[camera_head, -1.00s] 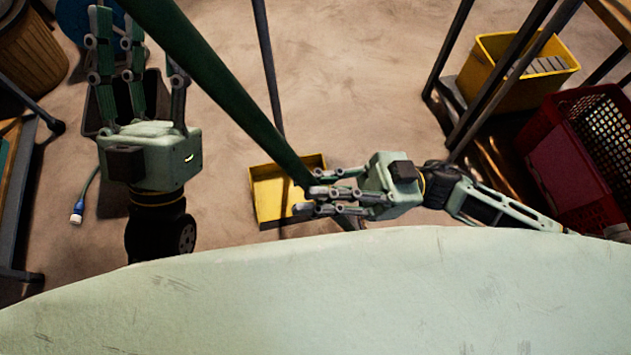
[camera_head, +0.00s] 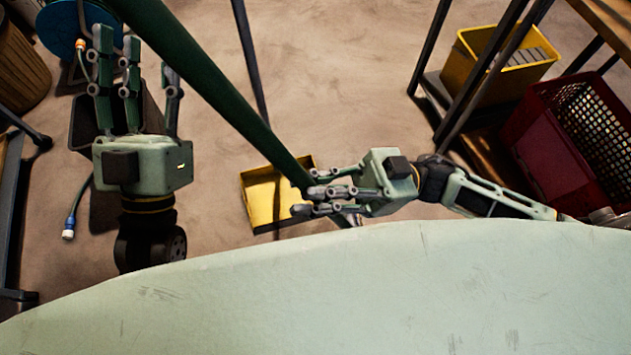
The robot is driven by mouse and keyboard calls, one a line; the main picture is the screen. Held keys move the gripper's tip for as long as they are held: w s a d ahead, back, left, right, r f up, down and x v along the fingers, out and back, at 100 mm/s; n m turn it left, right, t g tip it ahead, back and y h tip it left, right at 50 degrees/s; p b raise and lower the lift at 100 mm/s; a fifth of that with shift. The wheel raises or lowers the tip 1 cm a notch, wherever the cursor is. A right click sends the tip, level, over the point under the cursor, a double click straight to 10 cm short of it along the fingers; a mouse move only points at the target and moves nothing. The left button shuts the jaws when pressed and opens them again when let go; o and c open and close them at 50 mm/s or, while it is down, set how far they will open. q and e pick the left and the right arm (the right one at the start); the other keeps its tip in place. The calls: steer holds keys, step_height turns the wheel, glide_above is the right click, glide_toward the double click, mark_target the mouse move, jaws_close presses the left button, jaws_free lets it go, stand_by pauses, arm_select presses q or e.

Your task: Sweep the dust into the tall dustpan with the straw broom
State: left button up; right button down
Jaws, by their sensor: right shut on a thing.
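The yellow dustpan (camera_head: 259,198) lies on the floor near the centre, with a thin dark pole (camera_head: 250,58) rising from it. A thick dark green pole (camera_head: 215,82), apparently the broom handle, slants from the top left down to my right gripper (camera_head: 318,194). My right gripper is shut on this pole, in front of the dustpan's right side. The broom's straw head is not visible. My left gripper (camera_head: 138,72) is open and empty at the left, fingers pointing up, apart from the pole. I cannot make out distinct dust on the mottled floor.
A dark bin (camera_head: 84,122) stands behind my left gripper, with a hose (camera_head: 72,215) beside it. A rack with a yellow bin (camera_head: 478,78) and a red basket (camera_head: 545,150) stands at the right.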

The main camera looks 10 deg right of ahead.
arm_select(q)
steer(key=w+f+g+y+p, duration=0.1)
steer(key=w+f+g, duration=0.2)
steer(key=f, duration=0.4)
steer(key=shift+w+g+y, duration=0.2)
steer(key=shift+g+y, duration=0.1)
steer(key=shift+g, duration=0.5)
arm_select(e)
steer(key=shift+s+a+r, duration=0.15)
steer(key=shift+a, duration=0.85)
arm_select(q)
steer(key=shift+a, duration=0.1)
step_height(320, 180, down, 8)
steer(key=a+g+y+p, duration=0.1)
steer(key=g+p, duration=0.1)
steer(key=g, duration=0.2)
arm_select(e)
steer(key=shift+s+a, duration=0.15)
steer(key=shift+a, duration=1.1)
arm_select(q)
steer(key=shift+a, duration=0.1)
